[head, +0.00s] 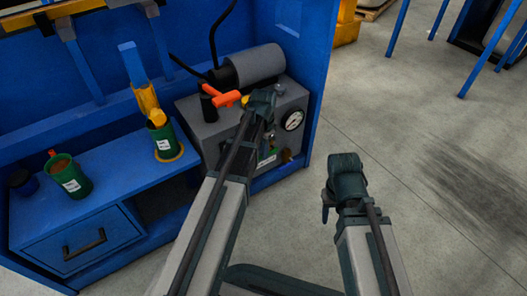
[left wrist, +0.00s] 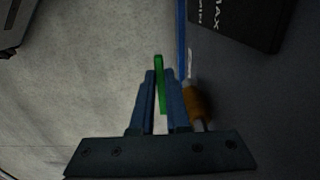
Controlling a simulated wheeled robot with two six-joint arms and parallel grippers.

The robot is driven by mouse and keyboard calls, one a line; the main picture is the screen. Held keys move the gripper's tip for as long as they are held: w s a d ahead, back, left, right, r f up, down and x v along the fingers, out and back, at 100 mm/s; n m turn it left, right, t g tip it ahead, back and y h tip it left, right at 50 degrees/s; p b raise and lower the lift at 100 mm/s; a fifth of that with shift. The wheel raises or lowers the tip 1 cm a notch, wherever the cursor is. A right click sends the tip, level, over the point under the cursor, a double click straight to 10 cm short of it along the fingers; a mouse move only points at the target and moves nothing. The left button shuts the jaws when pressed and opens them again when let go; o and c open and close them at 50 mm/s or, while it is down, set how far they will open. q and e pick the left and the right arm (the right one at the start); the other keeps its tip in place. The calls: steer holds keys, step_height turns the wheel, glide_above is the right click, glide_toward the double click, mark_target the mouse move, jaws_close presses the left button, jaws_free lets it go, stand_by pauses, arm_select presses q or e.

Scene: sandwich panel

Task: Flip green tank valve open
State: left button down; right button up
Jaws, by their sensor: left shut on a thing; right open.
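The green tank valve handle (left wrist: 159,85) shows in the left wrist view as a thin upright green strip. My left gripper (left wrist: 160,76) is shut on it, with one blue finger on each side. A brass fitting (left wrist: 196,103) is just right of the fingers. In the head view my left gripper (head: 262,103) is at the front of the grey machine (head: 215,128), and the wrist hides its fingertips and the valve handle. My right gripper (head: 328,202) is open and empty over the floor, apart from the machine.
The machine carries a grey cylinder (head: 258,64), an orange handle (head: 222,98) and a gauge (head: 292,121). It stands in a blue bench (head: 110,160) with green cups (head: 70,176) to the left.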

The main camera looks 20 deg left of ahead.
arm_select(q)
steer(key=shift+w, duration=0.1)
stand_by(0.6)
steer(key=shift+w+d+r+g, duration=0.15)
steer(key=shift+w+r+g, duration=0.1)
steer(key=shift+r+g, duration=0.05)
steer(key=shift+w+d+r+g+y+p, duration=0.1)
steer(key=shift+w+r+g+y+p, duration=0.2)
steer(key=shift+g+y, duration=0.25)
steer(key=shift+w+d+r+g+y+b, duration=0.1)
steer(key=shift+d+r+g+y+b, duration=0.1)
steer(key=shift+g+y, duration=0.35)
steer(key=shift+w+d+r+g+y+b, duration=0.1)
steer(key=shift+g+y+b, duration=0.1)
steer(key=shift+g+y, duration=0.3)
steer(key=shift+s+r+g, duration=0.1)
steer(key=shift+r+g, duration=0.15)
steer(key=shift+g, duration=0.15)
steer(key=c, duration=0.9)
jaws_free()
steer(key=shift+r, duration=0.1)
